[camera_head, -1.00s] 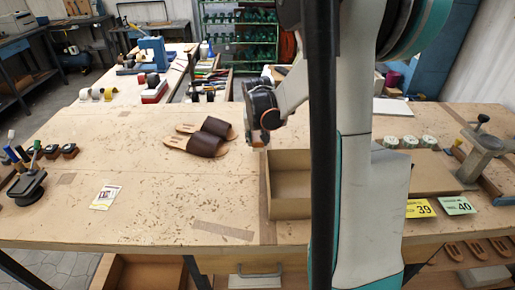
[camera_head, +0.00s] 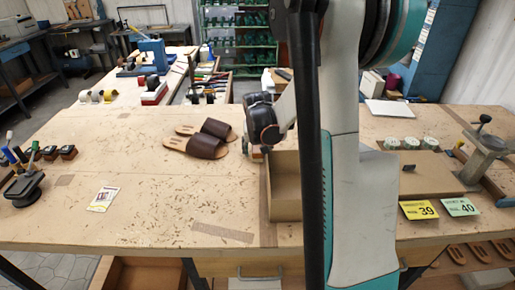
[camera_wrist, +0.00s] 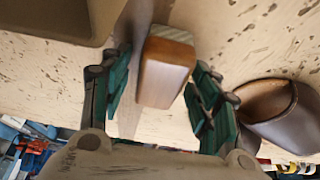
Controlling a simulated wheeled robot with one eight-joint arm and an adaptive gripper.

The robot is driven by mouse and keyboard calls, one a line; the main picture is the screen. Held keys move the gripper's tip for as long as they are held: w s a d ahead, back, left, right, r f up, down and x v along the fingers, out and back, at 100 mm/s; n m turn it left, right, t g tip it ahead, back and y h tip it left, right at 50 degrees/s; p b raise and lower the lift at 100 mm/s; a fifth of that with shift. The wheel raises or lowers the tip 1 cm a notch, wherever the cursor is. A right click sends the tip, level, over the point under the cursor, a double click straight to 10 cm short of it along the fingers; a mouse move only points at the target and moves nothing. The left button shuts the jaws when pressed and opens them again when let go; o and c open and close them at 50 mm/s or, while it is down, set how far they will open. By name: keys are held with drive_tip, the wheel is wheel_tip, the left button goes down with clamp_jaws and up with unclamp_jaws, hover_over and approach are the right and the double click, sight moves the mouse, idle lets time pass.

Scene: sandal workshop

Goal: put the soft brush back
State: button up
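The soft brush appears in the wrist view as a brown wooden block (camera_wrist: 165,72) with a pale bristle-like strip at its far end. It lies on the table between the fingers of my gripper (camera_wrist: 160,88). The green-padded fingers are open, with a gap visible on each side of the block.
An open box (camera_head: 286,207) stands right beside my gripper; its edge shows in the wrist view (camera_wrist: 60,18). Brown sandals (camera_head: 207,145) lie close on the other side. A small stand (camera_head: 25,187) holding tools is far left. The front-left tabletop is mostly clear.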

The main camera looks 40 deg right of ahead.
drive_tip(key=p+v, duration=0.3)
drive_tip(key=v, duration=0.9)
drive_tip(key=shift+r+p, duration=0.15)
drive_tip(key=shift+p, duration=0.15)
